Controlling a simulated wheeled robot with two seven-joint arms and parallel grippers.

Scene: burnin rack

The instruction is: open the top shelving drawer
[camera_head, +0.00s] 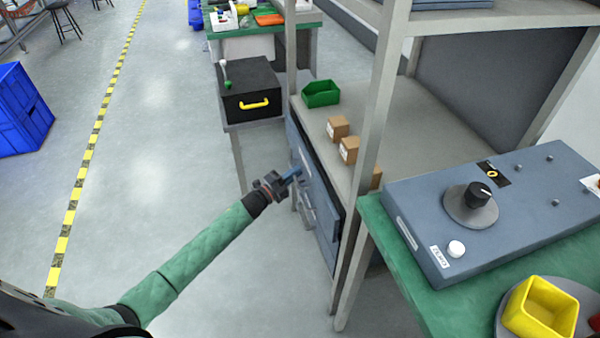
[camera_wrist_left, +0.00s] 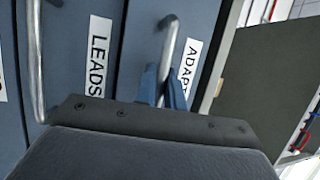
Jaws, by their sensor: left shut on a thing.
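The top drawer (camera_wrist_left: 143,48), with a label starting "ADAPT", is a blue-grey front near the right of the left wrist view. Its metal bar handle (camera_wrist_left: 172,38) runs down between the blue fingertips of my left gripper (camera_wrist_left: 162,86), which is shut on it. In the head view my left gripper (camera_head: 291,175) reaches the front of the drawer unit (camera_head: 318,185) under the shelf. The drawer marked "LEADS" (camera_wrist_left: 75,60) lies beside it, with its own handle (camera_wrist_left: 36,60) free. I cannot tell whether the top drawer stands slightly out. My right gripper is not in view.
The shelf board (camera_head: 370,112) above the drawers holds a green bin (camera_head: 321,93) and small cardboard boxes (camera_head: 348,149). A rack post (camera_head: 375,110) stands near the drawers. A green bench (camera_head: 440,300) with a blue-grey device is at right. Floor left of the drawers is clear.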

